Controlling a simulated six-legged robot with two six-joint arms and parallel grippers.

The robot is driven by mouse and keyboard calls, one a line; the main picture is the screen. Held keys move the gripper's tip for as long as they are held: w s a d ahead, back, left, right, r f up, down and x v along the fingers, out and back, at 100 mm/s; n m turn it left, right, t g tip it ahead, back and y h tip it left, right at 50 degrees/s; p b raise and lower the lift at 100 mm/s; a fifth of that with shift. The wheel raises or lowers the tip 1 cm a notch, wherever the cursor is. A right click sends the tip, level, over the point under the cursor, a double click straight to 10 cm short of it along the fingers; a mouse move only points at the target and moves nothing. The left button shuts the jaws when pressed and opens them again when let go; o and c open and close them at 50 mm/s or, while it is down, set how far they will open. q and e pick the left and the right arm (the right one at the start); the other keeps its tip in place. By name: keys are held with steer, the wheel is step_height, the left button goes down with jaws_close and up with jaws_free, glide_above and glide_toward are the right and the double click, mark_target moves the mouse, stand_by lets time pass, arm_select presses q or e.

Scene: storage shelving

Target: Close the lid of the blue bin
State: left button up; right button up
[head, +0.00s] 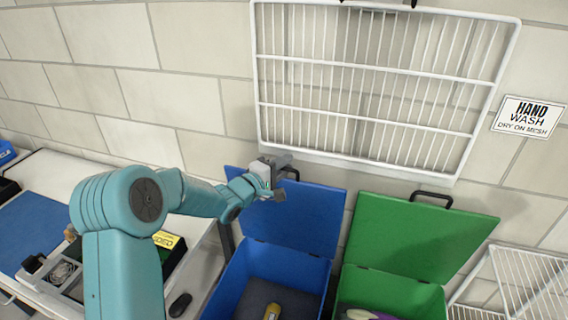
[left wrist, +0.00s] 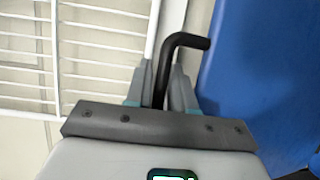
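The blue bin (head: 233,277) stands below the wall rack. Its blue lid (head: 305,215) is up, leaning back toward the wall; the lid's blue panel (left wrist: 265,85) fills the right of the left wrist view. My left gripper (head: 281,177) is at the lid's upper left edge. In the left wrist view the lid's black handle (left wrist: 163,72) runs between my left gripper's two fingers (left wrist: 160,88), which sit close on both sides of it. My right gripper is not in view.
A green bin with its green lid (head: 420,240) raised stands right of the blue bin. A yellow item (head: 272,311) lies inside the blue bin. A white wire rack (head: 375,120) hangs above. A white table (head: 60,180) is at left, wire shelving (head: 525,275) at right.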

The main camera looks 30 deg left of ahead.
arm_select(q)
steer(key=shift+w, duration=0.1)
jaws_close()
steer(key=s+d+f+m+t+b, duration=0.1)
steer(key=s+d+f+t+b, duration=0.1)
steer(key=s+b, duration=0.5)
steer(key=s+d+f+m+t+h+b, duration=0.1)
steer(key=s+f+b, duration=0.3)
steer(key=s+b, duration=0.4)
steer(key=s+d+f+m+t+h+b, duration=0.1)
steer(key=s+b, duration=0.6)
steer(key=b, duration=0.7)
step_height(320, 180, down, 3)
steer(key=shift+s+d+r+m+t, duration=0.2)
steer(key=shift+d+m+t, duration=0.1)
steer(key=shift+d+t, duration=0.75)
steer(key=shift+a, duration=0.15)
jaws_free()
steer(key=shift+f+h, duration=0.15)
steer(key=shift+h, duration=0.15)
